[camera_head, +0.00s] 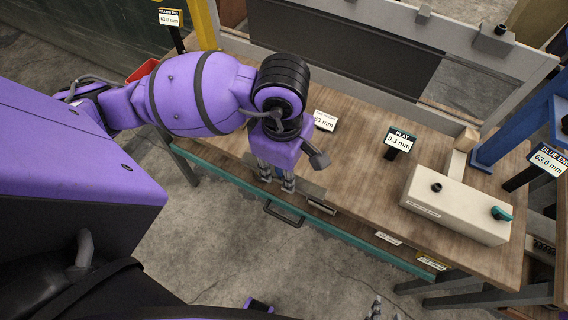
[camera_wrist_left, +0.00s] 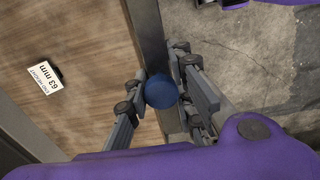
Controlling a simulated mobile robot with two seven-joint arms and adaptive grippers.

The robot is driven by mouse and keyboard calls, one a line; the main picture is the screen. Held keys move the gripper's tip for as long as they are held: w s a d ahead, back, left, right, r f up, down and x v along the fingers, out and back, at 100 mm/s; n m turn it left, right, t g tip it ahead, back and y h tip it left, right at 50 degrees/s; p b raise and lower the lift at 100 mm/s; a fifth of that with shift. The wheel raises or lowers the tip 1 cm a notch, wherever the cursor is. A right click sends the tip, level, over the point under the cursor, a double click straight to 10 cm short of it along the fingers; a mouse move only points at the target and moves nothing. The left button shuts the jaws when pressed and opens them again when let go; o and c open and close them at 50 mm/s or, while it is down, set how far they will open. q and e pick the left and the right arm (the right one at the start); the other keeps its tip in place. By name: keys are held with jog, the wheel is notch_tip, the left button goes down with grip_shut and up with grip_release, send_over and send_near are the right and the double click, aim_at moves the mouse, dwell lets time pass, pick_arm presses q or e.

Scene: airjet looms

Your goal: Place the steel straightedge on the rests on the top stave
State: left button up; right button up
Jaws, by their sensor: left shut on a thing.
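My left gripper (camera_head: 276,184) points down at the front edge of the bench and is shut on the steel straightedge. The left wrist view shows the grey straightedge (camera_wrist_left: 150,35) running between the fingers (camera_wrist_left: 158,88), with a round blue knob (camera_wrist_left: 161,92) between them. In the head view, part of the straightedge (camera_head: 312,194) shows beside the fingers; the rest is hidden by my gripper. The top stave (camera_head: 390,28) seems to be the grey bar of the frame at the back, with small blocks on it (camera_head: 493,42). My right gripper (camera_head: 384,309) is partly visible at the bottom edge, empty.
On the wooden bench (camera_head: 350,175) stand a "63 mm" sign (camera_head: 324,120), a "PLAY 8.3 mm" sign (camera_head: 399,140) and a cream box (camera_head: 455,205) with a teal knob. Blue posts (camera_head: 520,130) stand at the right.

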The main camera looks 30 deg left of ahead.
pick_arm(q)
grip_shut()
